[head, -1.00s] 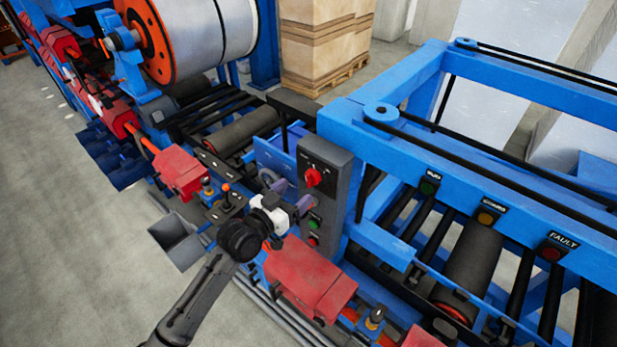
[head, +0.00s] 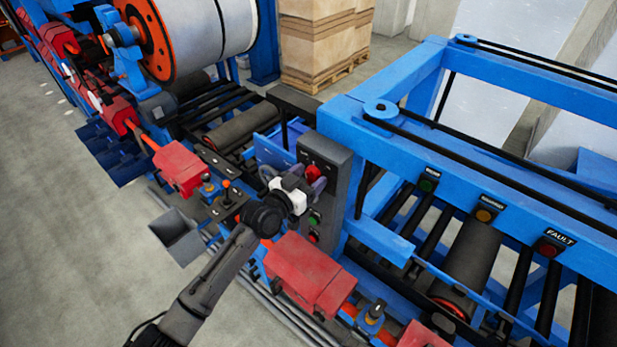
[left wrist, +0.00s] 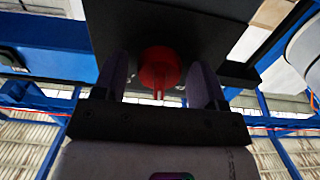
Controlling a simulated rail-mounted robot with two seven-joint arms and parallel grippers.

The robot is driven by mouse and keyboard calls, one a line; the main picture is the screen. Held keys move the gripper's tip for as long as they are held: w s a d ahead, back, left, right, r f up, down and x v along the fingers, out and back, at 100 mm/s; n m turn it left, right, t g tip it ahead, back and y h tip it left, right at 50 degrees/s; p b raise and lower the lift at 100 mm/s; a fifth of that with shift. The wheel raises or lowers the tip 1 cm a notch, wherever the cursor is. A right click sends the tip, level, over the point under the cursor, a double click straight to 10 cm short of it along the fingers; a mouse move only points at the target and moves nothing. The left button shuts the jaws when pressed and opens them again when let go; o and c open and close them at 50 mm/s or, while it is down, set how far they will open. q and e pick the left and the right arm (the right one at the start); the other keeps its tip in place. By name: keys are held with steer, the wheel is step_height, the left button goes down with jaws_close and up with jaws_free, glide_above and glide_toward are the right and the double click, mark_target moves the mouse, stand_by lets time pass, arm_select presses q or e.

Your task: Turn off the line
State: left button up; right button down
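A grey control box (head: 338,170) stands at the front of the line. On its front face is a red rotary knob (head: 313,171), partly covered by my left gripper (head: 299,177). Below the knob are a green button (head: 315,220) and a red button (head: 313,238). In the left wrist view the red knob (left wrist: 158,68) shows between the two fingers of my left gripper (left wrist: 161,78), with a visible gap on each side. The fingers are open; whether they reach around the knob is unclear. My right gripper is not in view.
Red motor housings (head: 308,275) and a small joystick panel (head: 222,196) lie close to my left arm. A blue frame (head: 440,160) with rollers and signal lamps, one labelled FAULT (head: 548,247), stands at the right. Open floor lies at the lower left.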

arm_select(q)
steer(key=c, duration=0.8)
steer(key=shift+o, duration=0.2)
steer(key=n, duration=0.2)
steer(key=shift+n+b, duration=0.4)
steer(key=shift+n, duration=2)
steer(key=shift+d, duration=0.1)
steer(key=shift+n, duration=0.3)
